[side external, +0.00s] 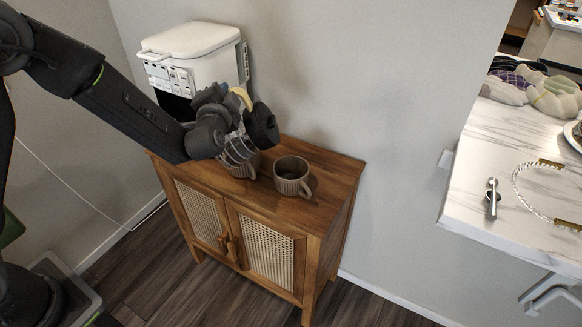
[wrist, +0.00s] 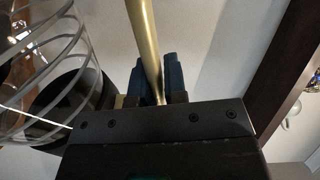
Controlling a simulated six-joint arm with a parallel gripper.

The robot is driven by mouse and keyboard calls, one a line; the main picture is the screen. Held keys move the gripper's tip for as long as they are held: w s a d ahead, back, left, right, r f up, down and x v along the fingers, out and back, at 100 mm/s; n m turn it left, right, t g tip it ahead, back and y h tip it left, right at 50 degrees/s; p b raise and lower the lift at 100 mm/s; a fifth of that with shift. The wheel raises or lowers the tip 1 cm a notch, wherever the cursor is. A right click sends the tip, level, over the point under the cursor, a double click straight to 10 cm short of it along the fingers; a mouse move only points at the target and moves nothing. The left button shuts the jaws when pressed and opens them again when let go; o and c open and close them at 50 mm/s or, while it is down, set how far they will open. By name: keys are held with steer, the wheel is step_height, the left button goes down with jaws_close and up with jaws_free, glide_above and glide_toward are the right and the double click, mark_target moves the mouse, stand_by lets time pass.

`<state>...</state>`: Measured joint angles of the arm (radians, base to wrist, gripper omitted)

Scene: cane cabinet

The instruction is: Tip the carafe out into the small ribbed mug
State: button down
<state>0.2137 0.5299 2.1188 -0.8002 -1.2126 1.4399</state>
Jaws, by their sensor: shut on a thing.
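My gripper (wrist: 156,82) is shut on the gold handle (wrist: 143,35) of the carafe. In the side view my gripper (side external: 243,104) is above the cabinet's left half. The carafe (side external: 237,149) is clear glass with pale stripes; it hangs below the gripper and looks tilted. Its striped glass also shows at the left of the wrist view (wrist: 62,45). A brown ribbed mug (side external: 245,170) sits under the carafe, partly hidden by it. Another brown ribbed mug (side external: 291,176) stands upright to the right, its handle at lower right. I cannot tell whether any liquid is flowing.
The mugs stand on a wooden cabinet (side external: 335,172) with cane doors. The cabinet top right of the mugs is clear. A marble counter (side external: 480,160) is farther right.

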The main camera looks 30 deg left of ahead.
mark_target(262, 112)
steer(key=shift+w+d+r+m, duration=0.1)
steer(key=shift+w+d+m, duration=0.2)
steer(key=shift+d+m, duration=0.2)
steer(key=shift+w+d+r+m, duration=0.1)
steer(key=shift+w+d+m, duration=0.2)
steer(key=shift+d+m, duration=0.15)
steer(key=shift+m, duration=0.95)
steer(key=shift+w+d+f, duration=0.1)
steer(key=shift+w+d, duration=0.3)
steer(key=shift+d, duration=0.25)
steer(key=shift+w+d, duration=0.35)
steer(key=shift+d, duration=0.3)
steer(key=shift+w+d+f, duration=0.1)
steer(key=shift+w+d, duration=0.3)
steer(key=shift+d, duration=0.25)
steer(key=shift+w+d+f+m, duration=0.2)
steer(key=shift+w+d+m, duration=0.2)
steer(key=shift+d+m, duration=0.3)
steer(key=shift+w+d+f+m, duration=0.25)
steer(key=shift+w+d+m, duration=0.2)
steer(key=shift+d, duration=0.25)
steer(key=shift+w+d+f+m, duration=0.3)
steer(key=shift+d+m, duration=0.15)
steer(key=shift+d, duration=0.2)
steer(key=w+d+m, duration=0.4)
steer(key=d+m, duration=0.1)
steer(key=d, duration=0.2)
steer(key=shift+f, duration=0.3)
